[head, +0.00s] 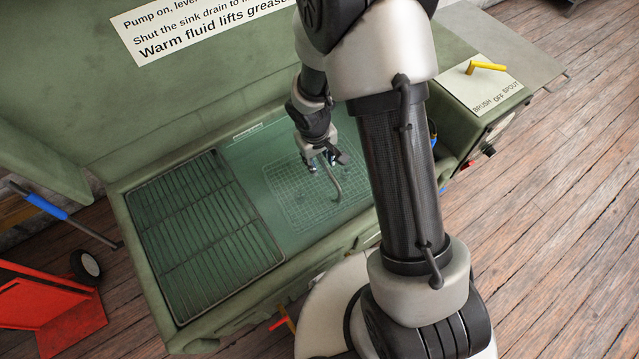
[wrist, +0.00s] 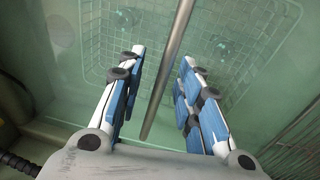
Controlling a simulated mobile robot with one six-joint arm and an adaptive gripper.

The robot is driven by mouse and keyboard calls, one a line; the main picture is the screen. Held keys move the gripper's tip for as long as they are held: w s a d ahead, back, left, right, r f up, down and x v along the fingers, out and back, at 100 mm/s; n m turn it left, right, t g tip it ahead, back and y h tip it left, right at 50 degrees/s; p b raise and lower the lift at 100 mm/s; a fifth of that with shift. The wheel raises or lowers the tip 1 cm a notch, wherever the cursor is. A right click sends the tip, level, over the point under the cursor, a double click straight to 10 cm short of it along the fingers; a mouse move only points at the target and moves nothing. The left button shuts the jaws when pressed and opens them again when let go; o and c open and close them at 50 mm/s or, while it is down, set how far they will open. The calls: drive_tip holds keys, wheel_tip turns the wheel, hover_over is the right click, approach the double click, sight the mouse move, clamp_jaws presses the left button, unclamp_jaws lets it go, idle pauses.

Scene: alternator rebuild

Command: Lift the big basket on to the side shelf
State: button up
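The big basket is a wire-mesh basket (head: 290,200) under the greenish fluid in the washer sink; its mesh also shows in the wrist view (wrist: 110,40). A grey rod (head: 336,190), apparently its handle, rises above the mesh. My gripper (head: 322,164) is over the basket, pointing down. In the wrist view my gripper (wrist: 162,55) is open, with the rod (wrist: 170,70) running between its blue-padded fingers and a gap visible on both sides. A dark wire rack (head: 205,235) lies at the sink's left; whether this is the side shelf I cannot tell.
The sink's green back wall (head: 190,85) rises behind. A control box (head: 480,90) with a yellow lever (head: 487,66) stands at right, beside a bare grey metal plate (head: 520,45). A red object (head: 55,310) and a blue-handled tool (head: 45,205) are at left.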

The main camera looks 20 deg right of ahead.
clamp_jaws()
idle(0.4)
drive_tip(key=shift+r, duration=0.1)
idle(0.6)
